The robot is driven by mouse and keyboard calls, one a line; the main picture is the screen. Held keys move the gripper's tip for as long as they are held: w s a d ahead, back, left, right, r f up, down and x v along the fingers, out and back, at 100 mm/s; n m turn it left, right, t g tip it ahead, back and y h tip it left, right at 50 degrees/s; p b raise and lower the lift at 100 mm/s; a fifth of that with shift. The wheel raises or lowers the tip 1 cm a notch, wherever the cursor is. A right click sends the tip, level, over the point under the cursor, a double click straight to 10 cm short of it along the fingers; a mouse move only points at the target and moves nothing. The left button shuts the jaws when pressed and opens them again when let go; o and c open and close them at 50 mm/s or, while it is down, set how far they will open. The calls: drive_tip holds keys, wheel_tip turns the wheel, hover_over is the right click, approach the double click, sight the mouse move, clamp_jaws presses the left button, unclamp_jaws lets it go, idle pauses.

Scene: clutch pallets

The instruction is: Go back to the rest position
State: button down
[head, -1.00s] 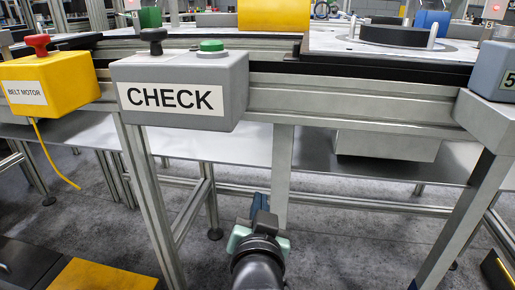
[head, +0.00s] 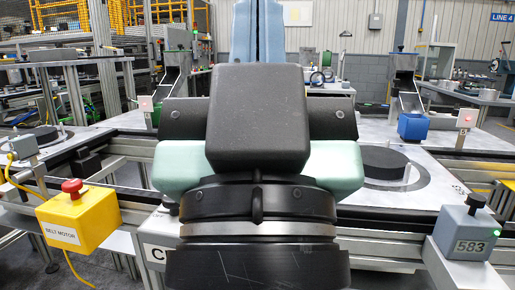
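My gripper (head: 258,30) stands large and upright in the middle of the head view, close to the camera. Its two blue fingers lie side by side with only a thin seam between them and nothing seen held. Their tips reach the top edge of the picture, and their lower parts are hidden behind the black block on my wrist. The gripper is raised in front of the line and looks clear of the objects around it.
A yellow belt motor box (head: 80,218) with a red knob is at the left, and a grey box marked 583 (head: 466,228) at the right. A black disc (head: 384,162) lies on a plate right of my arm. A blue bin (head: 413,127) stands behind. My arm mostly covers the check box.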

wheel_tip(320, 180, up, 31)
drive_tip(key=p, duration=2.8)
drive_tip(key=shift+f, duration=0.1)
